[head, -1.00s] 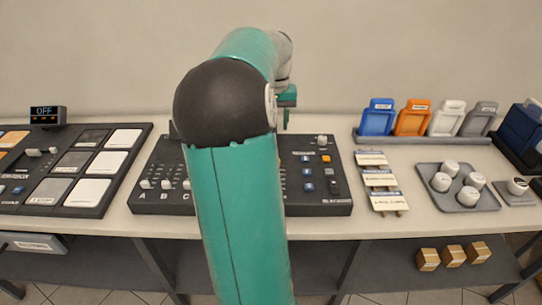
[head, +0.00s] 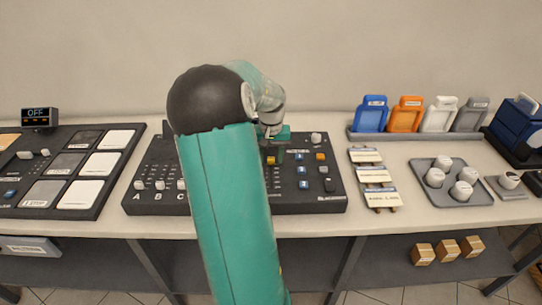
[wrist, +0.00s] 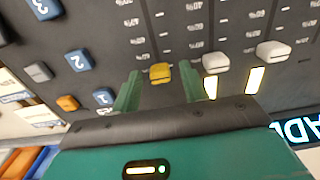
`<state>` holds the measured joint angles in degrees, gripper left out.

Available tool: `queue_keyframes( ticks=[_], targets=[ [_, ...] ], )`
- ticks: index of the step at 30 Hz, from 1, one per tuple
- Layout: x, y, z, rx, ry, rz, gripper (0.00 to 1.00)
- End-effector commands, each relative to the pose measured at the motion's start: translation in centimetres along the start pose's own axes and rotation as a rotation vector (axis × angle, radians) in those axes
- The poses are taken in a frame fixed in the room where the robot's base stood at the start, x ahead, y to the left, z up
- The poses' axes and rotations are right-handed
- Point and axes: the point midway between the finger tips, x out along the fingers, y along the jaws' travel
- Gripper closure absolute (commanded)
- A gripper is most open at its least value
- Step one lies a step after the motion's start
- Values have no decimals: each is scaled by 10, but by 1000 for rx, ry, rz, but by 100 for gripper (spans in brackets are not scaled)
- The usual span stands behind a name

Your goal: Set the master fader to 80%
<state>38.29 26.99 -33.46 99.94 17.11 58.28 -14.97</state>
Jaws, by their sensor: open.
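The fader console (head: 310,200) is a dark panel in the middle of the table. In the wrist view it fills the upper part, with a yellow fader cap (wrist: 160,72) on a slot with tick marks. The yellow cap also shows in the head view (head: 270,160), just below my gripper. My gripper (wrist: 162,90) is open, its two green fingers on either side of the yellow cap with gaps between. I cannot tell whether the fingers touch the panel. My arm hides the console's middle in the head view.
White fader caps (wrist: 216,61) stand close beside one finger, with lit yellow strips below them. Blue buttons (wrist: 79,61) and an orange button (wrist: 67,103) lie on the other side. A tray of white knobs (head: 450,198) stands at the right.

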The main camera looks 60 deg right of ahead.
Motion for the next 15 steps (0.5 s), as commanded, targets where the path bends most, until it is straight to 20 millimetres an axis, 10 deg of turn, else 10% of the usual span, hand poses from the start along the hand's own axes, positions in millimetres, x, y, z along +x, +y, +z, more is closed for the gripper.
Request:
queue_keyframes(
  ticks=[8, 15],
  targets=[
    [1, 0, 0, 0, 1, 0, 58],
    [1, 0, 0, 0, 1, 0, 100]
  ],
)
